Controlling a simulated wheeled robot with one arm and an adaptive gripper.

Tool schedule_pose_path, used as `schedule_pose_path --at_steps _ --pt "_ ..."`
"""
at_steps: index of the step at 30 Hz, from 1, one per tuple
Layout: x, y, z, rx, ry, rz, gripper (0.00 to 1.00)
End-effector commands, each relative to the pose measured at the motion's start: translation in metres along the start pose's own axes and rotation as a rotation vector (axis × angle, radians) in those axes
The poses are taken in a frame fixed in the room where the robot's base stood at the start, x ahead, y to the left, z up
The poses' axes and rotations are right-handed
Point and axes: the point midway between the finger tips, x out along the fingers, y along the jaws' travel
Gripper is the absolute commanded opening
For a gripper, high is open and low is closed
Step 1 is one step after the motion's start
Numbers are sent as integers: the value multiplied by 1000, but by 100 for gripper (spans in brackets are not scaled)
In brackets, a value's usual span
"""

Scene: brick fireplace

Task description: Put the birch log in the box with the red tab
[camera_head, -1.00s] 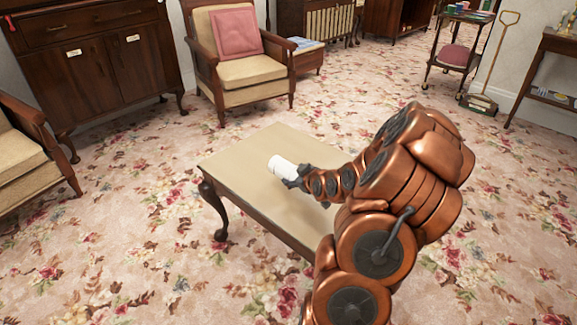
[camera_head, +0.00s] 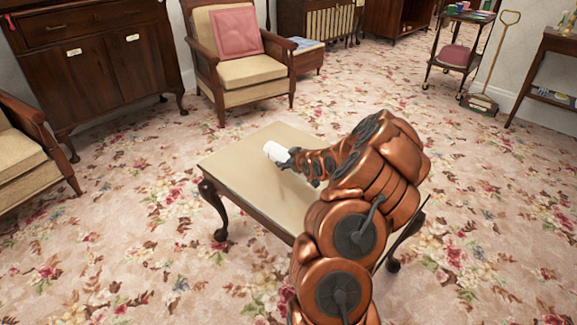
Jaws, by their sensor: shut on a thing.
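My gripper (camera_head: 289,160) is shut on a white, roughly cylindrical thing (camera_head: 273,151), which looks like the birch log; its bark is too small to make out. It shows over the top of the low table (camera_head: 236,172), and I cannot tell whether it touches the surface. The fingers are small and partly hidden by the thing and my wrist. I see no box that I can make out as the one with the red tab.
A dark cabinet (camera_head: 100,62) with pale labels and a small red patch (camera_head: 12,23) stands at the left. An armchair with a pink cushion (camera_head: 235,31) is behind the table. A cart (camera_head: 458,48) stands at the back right. Flowered carpet (camera_head: 110,225) is open around the table.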

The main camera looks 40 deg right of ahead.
Motion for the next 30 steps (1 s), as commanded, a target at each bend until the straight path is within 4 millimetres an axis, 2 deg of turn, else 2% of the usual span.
schedule_pose_path --at_steps 7,17,18,24,30 --pt "15 -11 26 3 -2 -1 14" --pt "15 -10 27 1 -1 0 14" --pt "15 -11 27 1 -1 0 71" --pt "15 -11 27 1 -1 0 91" --pt "15 -11 27 1 -1 0 93"
